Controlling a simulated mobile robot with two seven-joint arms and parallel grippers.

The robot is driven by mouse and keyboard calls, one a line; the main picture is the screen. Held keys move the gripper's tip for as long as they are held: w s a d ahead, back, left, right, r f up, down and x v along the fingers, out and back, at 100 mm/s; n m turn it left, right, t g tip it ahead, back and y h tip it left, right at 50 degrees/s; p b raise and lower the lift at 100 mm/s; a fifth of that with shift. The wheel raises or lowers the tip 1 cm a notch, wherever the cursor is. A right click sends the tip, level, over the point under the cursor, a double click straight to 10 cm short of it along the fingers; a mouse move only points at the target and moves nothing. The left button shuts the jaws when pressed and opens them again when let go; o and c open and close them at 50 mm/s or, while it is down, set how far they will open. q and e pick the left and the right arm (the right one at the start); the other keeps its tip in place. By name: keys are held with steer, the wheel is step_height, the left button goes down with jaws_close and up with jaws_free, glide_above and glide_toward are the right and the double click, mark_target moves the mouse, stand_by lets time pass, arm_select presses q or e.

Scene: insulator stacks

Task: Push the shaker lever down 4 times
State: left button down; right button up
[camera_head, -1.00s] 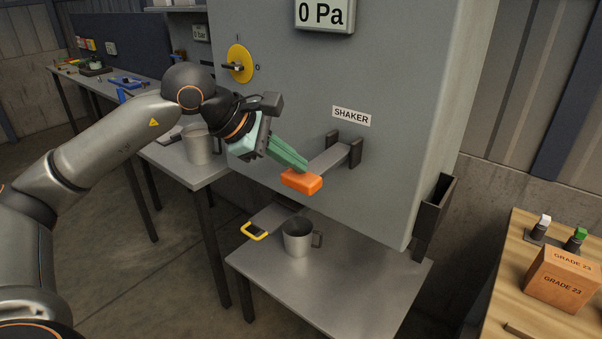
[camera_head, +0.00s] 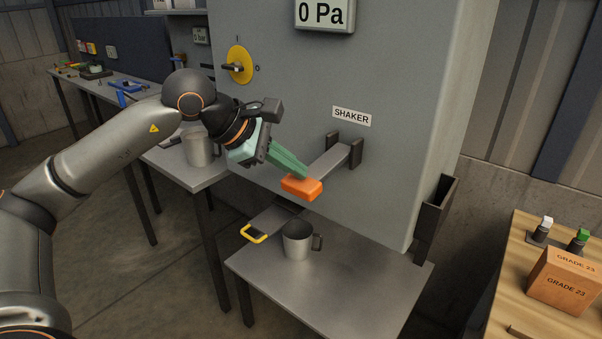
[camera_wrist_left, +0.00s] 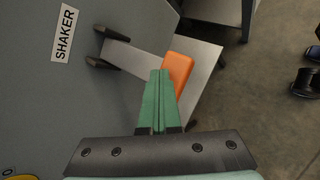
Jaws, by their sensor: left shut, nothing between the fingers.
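The shaker lever is a flat grey bar (camera_head: 328,162) with an orange handle (camera_head: 302,189) at its outer end. It sticks out from a dark bracket below the SHAKER label (camera_head: 352,117) and slopes down toward its handle. My left gripper (camera_head: 304,174) is shut and empty, with its green fingertips at the handle's upper inner edge. In the left wrist view the closed fingers (camera_wrist_left: 159,74) overlap the bar and lie right beside the orange handle (camera_wrist_left: 177,72). I cannot tell whether they press on it. My right gripper is not in view.
Below the lever is a grey metal table (camera_head: 330,285) with a metal mug (camera_head: 297,240) and a yellow-handled slide (camera_head: 254,233). A yellow dial (camera_head: 240,63) is on the cabinet. A dark bin (camera_head: 435,212) hangs on its right side. A wooden table with a box (camera_head: 562,280) stands right.

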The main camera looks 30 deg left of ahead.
mark_target(293, 182)
arm_select(q)
steer(key=shift+f+b, duration=1.45)
steer(key=shift+f, duration=0.35)
stand_by(0.9)
steer(key=shift+r, duration=0.15)
stand_by(0.4)
steer(key=shift+r+p, duration=2.6)
steer(key=shift+r, duration=0.45)
steer(key=shift+r, duration=0.1)
step_height(293, 182, up, 5)
steer(key=p, duration=0.4)
steer(key=shift+w, duration=0.1)
stand_by(0.7)
